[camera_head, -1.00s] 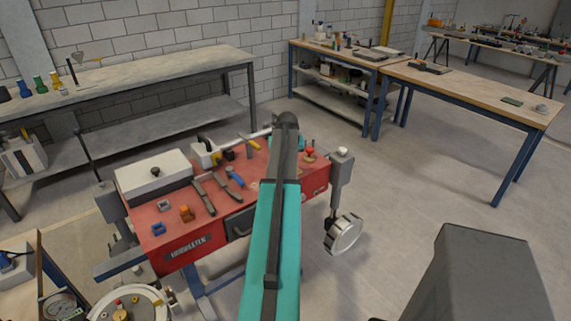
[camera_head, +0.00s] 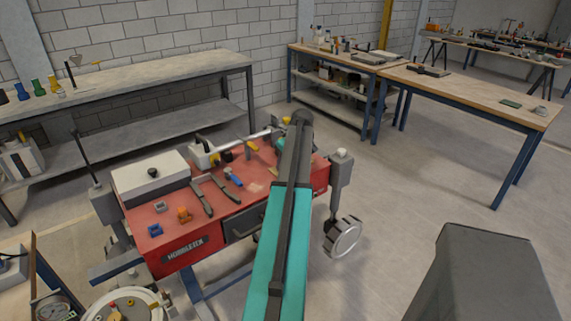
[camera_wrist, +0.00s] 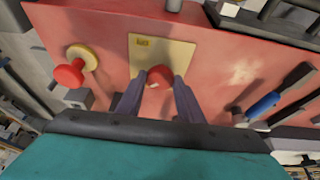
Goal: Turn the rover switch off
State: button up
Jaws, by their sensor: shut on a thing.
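The red rover (camera_head: 172,222) stands in the middle left of the head view. In the wrist view, a cream plate (camera_wrist: 143,50) lies on its red top. A red switch knob (camera_wrist: 158,73) is at the lower part of this plate. My gripper (camera_wrist: 160,84) is shut on the knob, with one dark finger on each side of it. The knob's base and the finger contact are partly hidden. In the head view, my arm hides the gripper and the switch.
A second red knob with a yellow collar (camera_wrist: 72,72) stands left of the plate. Pliers and a blue-handled tool (camera_wrist: 262,105) lie to the right. In the head view, a white box (camera_head: 152,174) sits on the rover, with a workbench (camera_head: 140,85) behind.

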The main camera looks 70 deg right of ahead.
jog(key=shift+s+f, duration=0.15)
jog(key=shift+s, duration=0.2)
jog(key=o, duration=1)
jog(key=shift+o, duration=0.2)
jog(key=shift+w, duration=0.15)
jog(key=shift+r, duration=0.2)
jog(key=b+v, duration=0.2)
jog(key=v, duration=1.1)
jog(key=shift+r+b, duration=0.3)
jog(key=shift+r, duration=0.05)
jog(key=shift+a, duration=0.1)
